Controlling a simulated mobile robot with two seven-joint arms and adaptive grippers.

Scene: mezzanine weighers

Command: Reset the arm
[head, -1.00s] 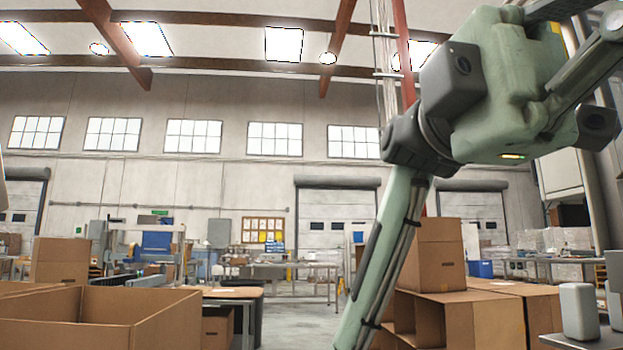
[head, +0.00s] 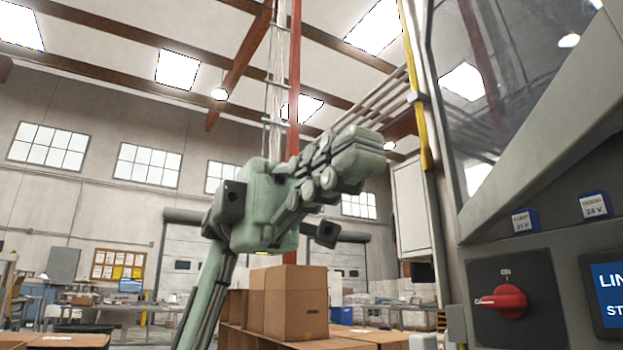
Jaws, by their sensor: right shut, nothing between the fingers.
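My right gripper (head: 362,160) is raised in front of the head camera, in the middle of the view. It is pale green with dark joints, and its fingers point up and to the right. The fingers lie close together, shut, with nothing seen between them. My right arm comes up from the bottom of the view to the hand. The gripper is in the air and appears apart from everything around it. My left gripper is not in view.
A grey machine panel with a red rotary switch (head: 505,300) and a blue screen (head: 608,293) fills the right side. A yellow pipe (head: 418,110) runs up beside it. Cardboard boxes (head: 295,303) stand behind and below my arm. Open air lies left of the arm.

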